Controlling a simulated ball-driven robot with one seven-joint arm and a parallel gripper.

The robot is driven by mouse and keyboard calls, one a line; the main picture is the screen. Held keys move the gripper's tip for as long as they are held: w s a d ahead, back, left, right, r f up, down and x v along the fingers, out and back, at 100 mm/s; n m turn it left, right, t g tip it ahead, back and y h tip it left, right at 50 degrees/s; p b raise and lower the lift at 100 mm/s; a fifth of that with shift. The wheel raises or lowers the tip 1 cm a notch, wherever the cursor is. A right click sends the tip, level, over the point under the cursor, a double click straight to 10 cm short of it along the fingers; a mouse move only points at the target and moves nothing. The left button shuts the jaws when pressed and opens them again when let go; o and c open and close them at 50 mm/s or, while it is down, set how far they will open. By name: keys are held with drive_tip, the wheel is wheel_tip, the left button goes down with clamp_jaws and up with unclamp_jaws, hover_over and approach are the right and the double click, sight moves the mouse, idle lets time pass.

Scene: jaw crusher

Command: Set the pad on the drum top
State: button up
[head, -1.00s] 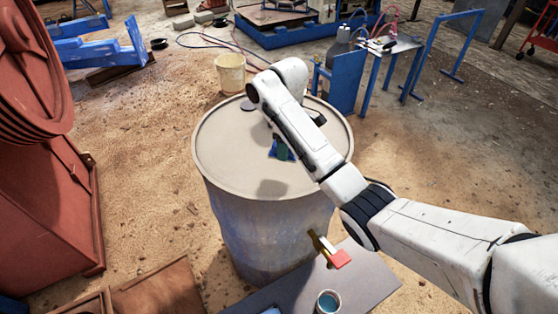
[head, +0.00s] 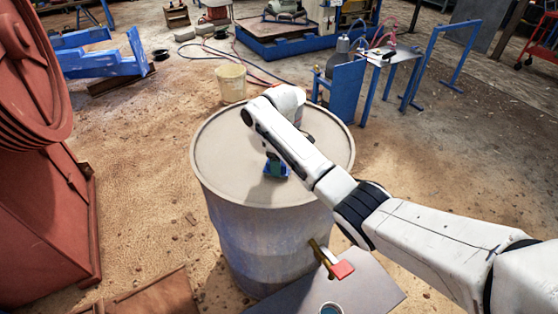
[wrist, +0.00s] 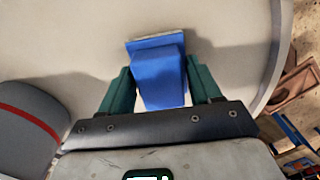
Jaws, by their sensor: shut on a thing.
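The blue pad (head: 276,171), a block with a thin pale layer along its far edge, is at the drum top, right of centre. In the wrist view the pad (wrist: 158,75) sits between the two green fingers of my gripper (wrist: 160,88), which is shut on it. My gripper (head: 275,160) is over the drum top, partly hidden by my arm in the head view. The drum top (head: 225,155) is a flat, pale, round lid with a raised rim. The pad is very close to this surface; I cannot tell whether it touches.
A small plate (head: 365,285) with a red-handled valve (head: 340,269) near it lies in front of the drum. A pale bucket (head: 231,83) stands behind. Red machinery (head: 45,210) is at left. The drum top's left half is clear.

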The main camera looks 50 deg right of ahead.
drive_tip(key=shift+f, duration=0.1)
drive_tip(key=o, duration=0.9)
drive_tip(key=shift+o, duration=0.2)
wheel_tip(320, 180, up, 12)
drive_tip(key=p, duration=0.3)
